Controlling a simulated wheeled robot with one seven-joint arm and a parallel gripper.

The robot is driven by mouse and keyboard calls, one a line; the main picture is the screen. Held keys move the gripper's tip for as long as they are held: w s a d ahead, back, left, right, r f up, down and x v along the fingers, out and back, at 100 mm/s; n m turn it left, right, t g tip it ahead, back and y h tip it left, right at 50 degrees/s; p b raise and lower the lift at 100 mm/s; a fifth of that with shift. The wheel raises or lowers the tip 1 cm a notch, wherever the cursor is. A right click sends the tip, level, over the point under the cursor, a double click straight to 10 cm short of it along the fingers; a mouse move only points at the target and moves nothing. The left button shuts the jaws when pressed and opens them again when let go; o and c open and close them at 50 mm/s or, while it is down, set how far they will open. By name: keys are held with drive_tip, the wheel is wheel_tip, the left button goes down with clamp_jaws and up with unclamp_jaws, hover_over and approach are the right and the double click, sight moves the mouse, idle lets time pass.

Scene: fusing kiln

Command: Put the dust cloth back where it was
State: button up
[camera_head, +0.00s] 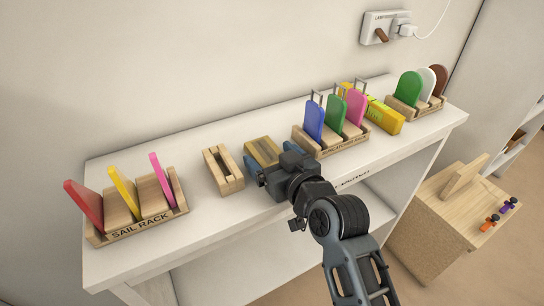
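No item is plainly a dust cloth. A mustard-yellow, block-like piece (263,150) on the white shelf top, just right of a small slotted wooden holder (223,170), may be it. My gripper (270,160) is over the near side of this piece, with blue parts showing to its left and right. My dark wrist hides the near part of the piece and most of the fingers. I cannot tell whether the fingers touch it or grip it.
The sail rack (138,232) with red, yellow and pink pieces stands left. A rack (331,143) with blue, green and pink pieces is close on the right, before a yellow box (385,112). Another rack (413,108) stands far right. A wooden cabinet (440,222) is lower right.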

drive_tip(key=shift+o, duration=0.6)
drive_tip(key=shift+r, duration=0.25)
drive_tip(key=v, duration=1.2)
drive_tip(key=shift+b, duration=0.35)
drive_tip(key=shift+f, duration=0.1)
